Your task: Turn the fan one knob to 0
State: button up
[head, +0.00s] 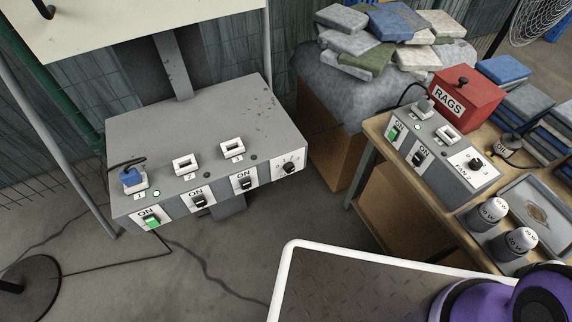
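A black knob (475,163) sits on a white plate at the right end of the grey control box (435,148) on the wooden table. The plate seems to read "FAN", with numbers around the knob too small to read surely. Another black knob (289,167) sits on a white plate at the right end of the larger grey control box (205,135) on the left. Its label is too small to read, and I cannot tell where either knob points. A purple and black part of my arm shows at the lower right corner. My gripper's fingers are not in view.
A red "RAGS" box (466,96), two white-topped cans (513,243) and a tray (540,212) crowd the table. A white-railed platform (293,262) fills the front. A wire fan (545,18) stands behind.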

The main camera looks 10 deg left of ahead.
aim_at(288, 167)
jog(key=u, duration=1.25)
jog(key=k+j+u, duration=0.2)
jog(key=j+u, duration=0.15)
jog(key=j, duration=0.25)
